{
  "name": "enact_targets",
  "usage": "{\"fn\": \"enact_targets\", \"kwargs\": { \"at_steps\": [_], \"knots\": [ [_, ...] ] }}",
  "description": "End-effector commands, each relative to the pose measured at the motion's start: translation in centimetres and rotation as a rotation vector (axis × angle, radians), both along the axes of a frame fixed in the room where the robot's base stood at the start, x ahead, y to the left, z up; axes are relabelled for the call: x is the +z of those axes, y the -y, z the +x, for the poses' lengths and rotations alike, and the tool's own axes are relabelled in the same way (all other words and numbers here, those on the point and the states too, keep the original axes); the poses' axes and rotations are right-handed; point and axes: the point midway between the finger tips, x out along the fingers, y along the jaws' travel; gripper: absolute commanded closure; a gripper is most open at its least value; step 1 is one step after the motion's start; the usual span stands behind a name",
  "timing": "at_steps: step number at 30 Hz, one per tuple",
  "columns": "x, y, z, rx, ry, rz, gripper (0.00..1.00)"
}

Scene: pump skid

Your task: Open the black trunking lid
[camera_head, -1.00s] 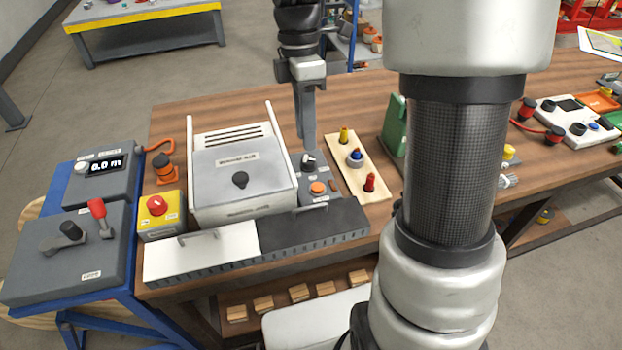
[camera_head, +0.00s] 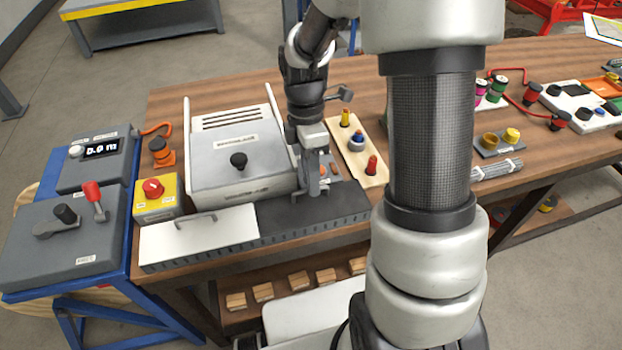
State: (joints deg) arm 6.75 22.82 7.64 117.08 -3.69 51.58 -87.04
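The black trunking lid (camera_head: 282,215) lies flat and closed on the right part of a slotted trunking along the table's front edge. A white lid (camera_head: 200,235) with a bar handle (camera_head: 196,218) covers the left part. My gripper (camera_head: 314,192) points down at the rear edge of the black lid, right of its middle. Its fingers overlap in this view, so I cannot tell their gap or whether they touch the lid. The black lid's handle is not distinguishable here; the gripper may hide it.
A grey machine housing (camera_head: 238,160) with a black knob stands close behind the lids. A yellow box with a red button (camera_head: 155,195) is at the left. A wooden board with coloured knobs (camera_head: 372,178) is right of my gripper.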

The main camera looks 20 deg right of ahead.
Motion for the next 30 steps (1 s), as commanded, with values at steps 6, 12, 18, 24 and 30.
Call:
{"fn": "enact_targets", "kwargs": {
  "at_steps": [6,12,18,24,30],
  "knots": [
    [-0.44,0.00,-0.12,0.000,-0.001,0.000,0.74],
    [-0.41,0.00,-0.11,0.000,-0.001,0.000,0.85],
    [-0.39,0.00,-0.11,-0.001,-0.001,0.000,1.00],
    [-0.38,0.00,-0.10,-0.001,0.000,0.000,1.00],
    [-0.37,0.00,-0.09,-0.001,0.000,0.000,1.00]
  ]
}}
